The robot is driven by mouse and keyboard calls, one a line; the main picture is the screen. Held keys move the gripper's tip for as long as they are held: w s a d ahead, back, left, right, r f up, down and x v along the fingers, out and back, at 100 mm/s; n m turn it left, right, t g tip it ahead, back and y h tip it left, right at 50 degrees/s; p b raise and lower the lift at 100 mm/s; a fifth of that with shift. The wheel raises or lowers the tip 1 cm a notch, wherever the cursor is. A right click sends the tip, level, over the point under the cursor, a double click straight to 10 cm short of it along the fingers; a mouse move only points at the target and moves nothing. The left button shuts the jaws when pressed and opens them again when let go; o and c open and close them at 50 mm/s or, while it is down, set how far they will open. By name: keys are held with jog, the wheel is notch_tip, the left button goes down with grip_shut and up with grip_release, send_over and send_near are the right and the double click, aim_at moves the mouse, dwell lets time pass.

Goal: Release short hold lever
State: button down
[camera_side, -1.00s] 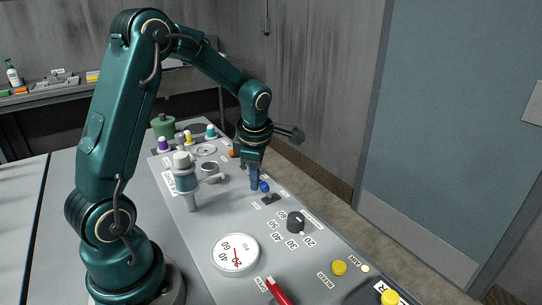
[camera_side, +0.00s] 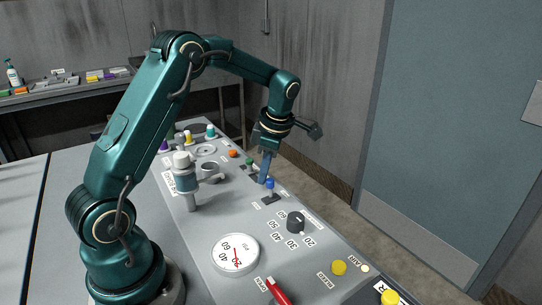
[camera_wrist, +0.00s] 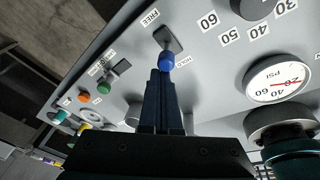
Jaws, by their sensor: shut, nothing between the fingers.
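The short hold lever has a blue knob (camera_side: 270,184) on a short stem rising from a dark slot plate (camera_side: 271,199) on the grey console. In the side view it stands close to upright. In the wrist view the blue knob (camera_wrist: 166,61) lies just beyond my fingertips, with the slot plate (camera_wrist: 175,40) behind it and the labels FREE (camera_wrist: 150,18) and HOLD (camera_wrist: 182,60) beside it. My gripper (camera_side: 264,181) is shut and empty, its fingertips against or very close to the knob's left side. The wrist view also shows the shut fingers (camera_wrist: 160,75).
A black dial (camera_side: 296,221) and a round gauge (camera_side: 235,254) stand nearer the camera. A grey upright fitting (camera_side: 184,180) stands left of the lever. A red handle (camera_side: 278,291) is at the front.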

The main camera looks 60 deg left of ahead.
aim_at(271, 179)
jog(key=shift+w, duration=0.4)
jog(key=shift+v, duration=0.85)
jog(key=shift+a, duration=0.2)
jog(key=shift+v, duration=2.55)
